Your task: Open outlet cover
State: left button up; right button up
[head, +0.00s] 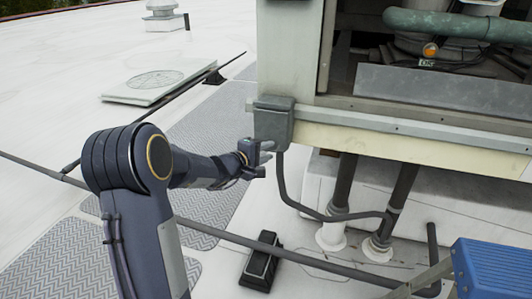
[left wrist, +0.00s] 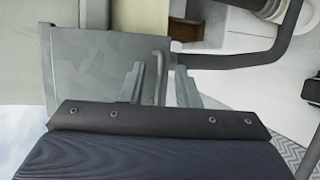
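The outlet cover is the front of a grey box (head: 273,122) fixed to the lower corner of the rooftop unit; it looks closed. In the left wrist view its pale grey face (left wrist: 90,75) fills the upper left. My left gripper (head: 265,149) is at the lower left edge of the box. In the left wrist view its fingers (left wrist: 160,85) stand apart, with a thin grey bar between them that I cannot identify. I cannot tell whether they touch the box. My right gripper is not in view.
A dark conduit (head: 284,185) runs down from the box to pipes (head: 342,182) under the unit. A black block (head: 260,264) sits on the roof below. A blue object (head: 492,268) is at the lower right. Open roof lies left.

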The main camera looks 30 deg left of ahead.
pick_arm(q)
jog(key=shift+c, duration=0.3)
grip_shut()
jog(key=s+d+r+n+g+p, duration=0.1)
jog(key=s+r+g+p, duration=0.2)
jog(key=r+p, duration=0.6)
jog(key=s+r+n+g+p, duration=0.1)
jog(key=s+r+g+p, duration=0.2)
jog(key=r+p, duration=0.6)
jog(key=shift+s+d+g+h+p, duration=0.35)
jog(key=shift+g+p, duration=0.85)
jog(key=shift+p, duration=7.65)
jog(key=shift+r, duration=0.15)
